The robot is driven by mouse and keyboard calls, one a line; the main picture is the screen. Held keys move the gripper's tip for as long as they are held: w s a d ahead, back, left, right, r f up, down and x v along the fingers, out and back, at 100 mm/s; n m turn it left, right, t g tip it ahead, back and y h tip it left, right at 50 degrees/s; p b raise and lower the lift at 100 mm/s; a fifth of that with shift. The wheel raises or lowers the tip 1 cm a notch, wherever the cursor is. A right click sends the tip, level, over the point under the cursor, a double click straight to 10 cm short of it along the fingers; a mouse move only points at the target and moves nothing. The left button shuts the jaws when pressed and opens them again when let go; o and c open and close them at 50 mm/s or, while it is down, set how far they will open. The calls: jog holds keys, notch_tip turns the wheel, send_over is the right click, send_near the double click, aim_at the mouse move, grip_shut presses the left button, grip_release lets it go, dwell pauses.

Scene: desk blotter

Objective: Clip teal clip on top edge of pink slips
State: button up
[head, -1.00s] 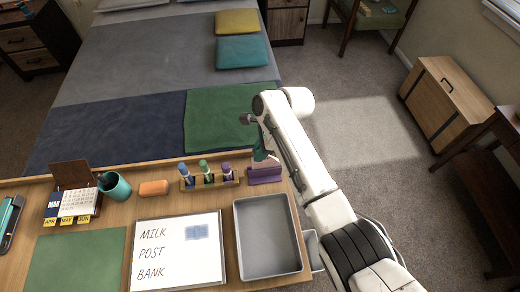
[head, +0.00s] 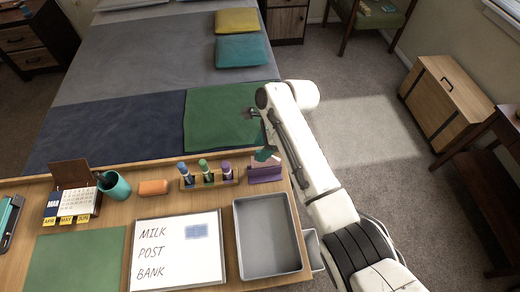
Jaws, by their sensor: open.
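A small teal shape, which looks like the teal clip (head: 264,155), is at the top edge of a pinkish-purple upright piece (head: 264,175) at the back right of the desk. That piece seems to be the pink slips or their holder; it is too small to tell. I cannot tell whether the clip grips the edge or only touches it. My gripper (head: 268,146) is open, just above the clip, and largely hidden by my own white arm on its right.
A wooden rack (head: 208,181) with several markers stands just left. A grey tray (head: 239,240) is in front, beside a note board (head: 180,255) with writing. An orange block (head: 153,187) and teal cup (head: 115,187) are farther left. Beyond the desk's back edge is a bed (head: 130,70).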

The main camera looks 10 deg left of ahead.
jog(key=s+v, duration=0.1)
jog(key=v, duration=0.7)
jog(key=shift+w+r+b, duration=0.3)
jog(key=shift+w, duration=0.25)
jog(key=shift+d+f, duration=0.1)
jog(key=shift+d, duration=0.05)
